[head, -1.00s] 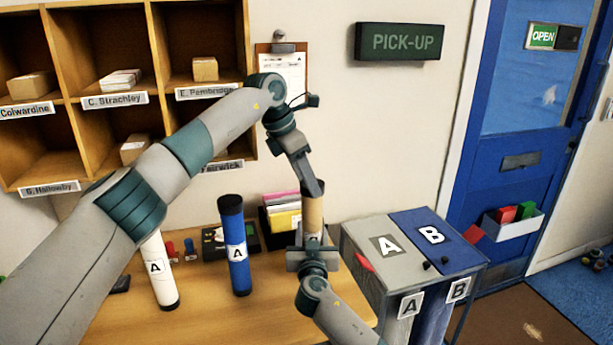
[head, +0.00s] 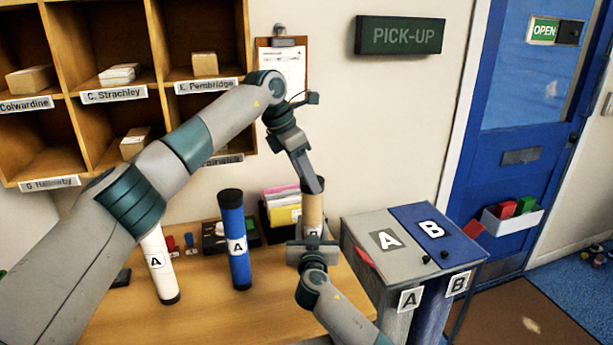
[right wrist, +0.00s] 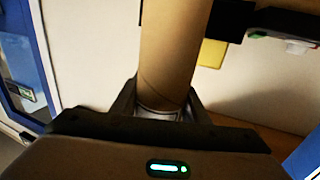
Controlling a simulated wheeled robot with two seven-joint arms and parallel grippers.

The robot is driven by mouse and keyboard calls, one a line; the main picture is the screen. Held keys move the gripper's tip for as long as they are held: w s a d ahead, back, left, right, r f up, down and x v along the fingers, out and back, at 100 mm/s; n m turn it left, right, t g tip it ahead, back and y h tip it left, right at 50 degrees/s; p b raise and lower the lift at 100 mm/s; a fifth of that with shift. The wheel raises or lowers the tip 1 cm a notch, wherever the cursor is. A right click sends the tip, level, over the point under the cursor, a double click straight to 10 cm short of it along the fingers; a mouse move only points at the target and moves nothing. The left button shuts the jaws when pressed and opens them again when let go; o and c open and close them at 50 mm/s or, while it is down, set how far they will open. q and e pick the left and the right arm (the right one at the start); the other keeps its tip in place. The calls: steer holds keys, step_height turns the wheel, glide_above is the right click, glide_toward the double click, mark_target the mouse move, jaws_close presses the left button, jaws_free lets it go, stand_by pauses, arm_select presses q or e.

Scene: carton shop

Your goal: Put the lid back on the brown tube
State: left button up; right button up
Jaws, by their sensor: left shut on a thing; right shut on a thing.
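The brown tube (head: 312,208) stands upright at the right of the desk, with its label partly covered. My right gripper (head: 311,246) is shut around its lower part; the right wrist view shows the brown tube (right wrist: 176,50) rising between the fingers. My left gripper (head: 313,186) is shut at the tube's top end, pointing down. The lid it holds is mostly hidden by the fingers, and I cannot tell whether it is seated on the tube or just above it.
A blue tube (head: 236,240) and a white tube (head: 160,265) stand to the left. A rack of folders (head: 283,207) is close behind the brown tube. Grey and blue bins A and B (head: 372,222) stand to the right. Wooden pigeonholes (head: 110,95) hang behind my left arm.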

arm_select(q)
steer(key=shift+f, duration=0.5)
steer(key=o, duration=1.2)
steer(key=v, duration=1.2)
arm_select(e)
steer(key=o, duration=1.6)
arm_select(q)
steer(key=shift+w, duration=0.1)
